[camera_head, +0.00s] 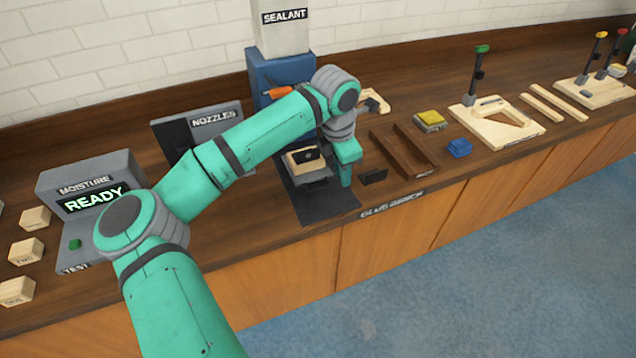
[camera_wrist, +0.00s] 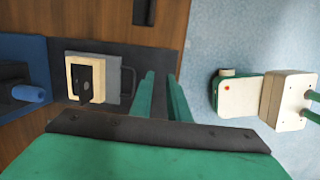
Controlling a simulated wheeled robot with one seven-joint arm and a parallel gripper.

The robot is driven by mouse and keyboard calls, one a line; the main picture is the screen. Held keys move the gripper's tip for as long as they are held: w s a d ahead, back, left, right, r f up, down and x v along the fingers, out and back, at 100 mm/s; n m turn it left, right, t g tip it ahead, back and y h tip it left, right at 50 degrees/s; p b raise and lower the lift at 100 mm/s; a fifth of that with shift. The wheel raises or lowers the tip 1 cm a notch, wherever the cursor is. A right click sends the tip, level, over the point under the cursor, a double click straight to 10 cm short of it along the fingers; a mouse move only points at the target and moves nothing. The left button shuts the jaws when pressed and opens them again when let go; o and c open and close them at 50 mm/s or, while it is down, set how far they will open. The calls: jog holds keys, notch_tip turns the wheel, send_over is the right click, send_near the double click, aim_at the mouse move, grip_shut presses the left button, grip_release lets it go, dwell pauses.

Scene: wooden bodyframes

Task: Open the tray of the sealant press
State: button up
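The sealant press has a white top labelled SEALANT (camera_head: 284,34) and a blue body (camera_head: 268,68), which also shows at the left of the wrist view (camera_wrist: 28,75). Its grey tray (camera_wrist: 113,85) lies in front of the blue body, over a dark base plate (camera_head: 325,205). A wooden block with a black piece on top (camera_head: 304,156) sits on the tray. A dark loop handle (camera_wrist: 129,82) is on the tray's front side. My gripper (camera_head: 346,183) points down beside the tray's front. In the wrist view its fingers (camera_wrist: 160,76) are apart, empty, and just right of the handle.
A dark rack labelled NOZZLES (camera_head: 215,118) and the MOISTURE device (camera_head: 90,180) stand to the left. Right of my gripper are a small dark block (camera_head: 373,177), a brown wooden channel (camera_head: 420,160) and a blue block (camera_head: 459,148). The counter's front edge is close by.

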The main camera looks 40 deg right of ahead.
aim_at(317, 188)
jog(key=w+a+r+t+y, duration=0.2)
jog(key=w+a, duration=0.1)
jog(key=w, duration=0.2)
jog(key=shift+h, duration=0.3)
jog(key=x, duration=1)
jog(key=shift+s+f, duration=0.15)
jog(key=shift+f, duration=0.15)
grip_shut()
dwell(0.6)
